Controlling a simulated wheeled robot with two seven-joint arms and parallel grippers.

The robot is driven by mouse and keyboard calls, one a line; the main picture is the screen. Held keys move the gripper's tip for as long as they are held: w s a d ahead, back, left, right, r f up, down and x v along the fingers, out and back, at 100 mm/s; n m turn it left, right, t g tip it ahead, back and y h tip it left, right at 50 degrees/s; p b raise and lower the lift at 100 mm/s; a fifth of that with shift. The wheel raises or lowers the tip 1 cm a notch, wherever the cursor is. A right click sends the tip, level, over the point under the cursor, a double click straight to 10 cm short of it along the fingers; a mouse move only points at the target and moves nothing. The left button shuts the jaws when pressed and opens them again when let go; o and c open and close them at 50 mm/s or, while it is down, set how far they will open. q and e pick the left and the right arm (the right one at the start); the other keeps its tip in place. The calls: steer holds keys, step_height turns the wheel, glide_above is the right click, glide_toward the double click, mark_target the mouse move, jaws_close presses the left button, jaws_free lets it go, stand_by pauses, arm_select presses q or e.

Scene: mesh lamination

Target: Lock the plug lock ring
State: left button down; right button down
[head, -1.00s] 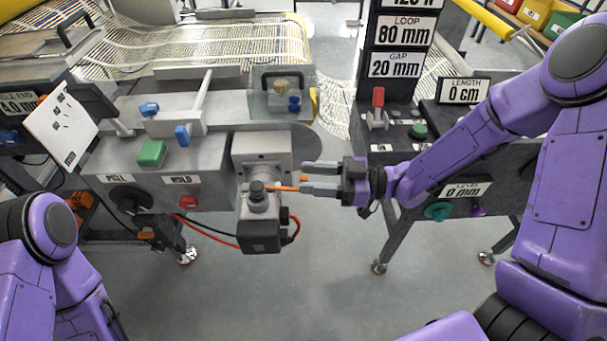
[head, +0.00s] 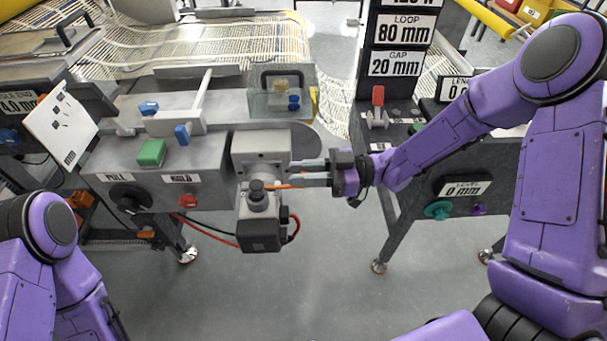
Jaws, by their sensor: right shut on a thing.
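The plug (head: 258,203) is a grey fitting with a black knob on top and a black box below it. It sits at the front of a square grey housing (head: 262,148) on the machine's right end. A thin orange lever (head: 279,187), which seems to belong to the lock ring, sticks out to the right of the plug. My right gripper (head: 294,174) reaches in from the right and is shut on the orange lever near its outer end. The ring itself is mostly hidden by the plug body. My left gripper is out of view; only my left arm shows at lower left.
Red and black cables (head: 212,231) run from the black box to the left. The machine's front carries a black knob (head: 130,196) and a red button (head: 188,201). A dark control stand (head: 452,207) is at right, below my right forearm. Open floor lies in front.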

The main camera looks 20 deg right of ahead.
steer(key=c, duration=1)
jaws_free()
steer(key=shift+c, duration=0.2)
steer(key=shift+d, duration=0.15)
steer(key=b+v, duration=0.1)
steer(key=v, duration=0.9)
steer(key=shift+d, duration=0.2)
steer(key=shift+w, duration=0.1)
